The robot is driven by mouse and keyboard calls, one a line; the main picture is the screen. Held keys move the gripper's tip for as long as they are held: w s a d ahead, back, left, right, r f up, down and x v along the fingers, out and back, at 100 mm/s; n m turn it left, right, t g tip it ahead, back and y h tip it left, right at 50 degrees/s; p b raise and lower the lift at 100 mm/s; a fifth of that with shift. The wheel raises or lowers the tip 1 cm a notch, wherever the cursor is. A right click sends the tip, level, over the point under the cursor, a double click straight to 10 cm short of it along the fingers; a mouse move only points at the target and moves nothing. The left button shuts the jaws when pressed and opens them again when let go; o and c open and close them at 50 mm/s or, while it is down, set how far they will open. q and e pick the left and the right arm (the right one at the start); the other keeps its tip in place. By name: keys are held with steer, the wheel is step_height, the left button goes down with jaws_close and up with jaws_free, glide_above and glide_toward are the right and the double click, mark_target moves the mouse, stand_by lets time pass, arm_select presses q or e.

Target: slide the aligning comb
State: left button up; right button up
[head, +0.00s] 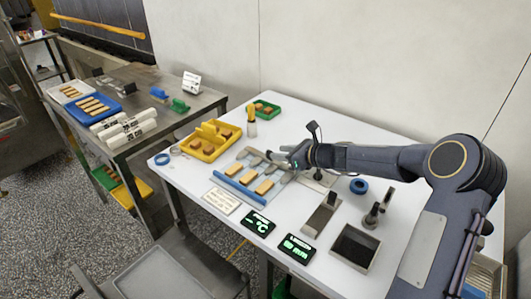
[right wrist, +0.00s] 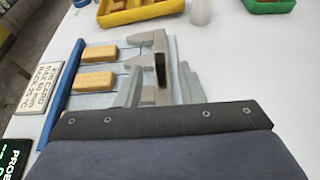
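The aligning comb, a grey piece with tapered teeth (right wrist: 132,88), lies on a pale mesh board (right wrist: 84,101) on the white table. Its teeth point toward tan biscuits (right wrist: 101,53) in lanes on the board. A blue rail (right wrist: 63,95) runs along the board's far side from the comb. In the head view the biscuits (head: 264,187) lie between the blue rail (head: 239,189) and the comb. My right gripper (head: 290,158) is low at the comb's back. Its fingers are hard to make out, and whether they grip the comb is unclear. My left gripper is not seen.
A yellow tray (head: 190,147) and green tray (head: 273,111) stand behind.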

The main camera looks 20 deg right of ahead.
mark_target(269, 151)
steer(key=x, duration=0.5)
steer(key=shift+w+a+f+p, duration=0.1)
steer(key=shift+w+f+p, duration=0.1)
steer(key=shift+p, duration=0.1)
jaws_close()
steer(key=shift+a, duration=0.1)
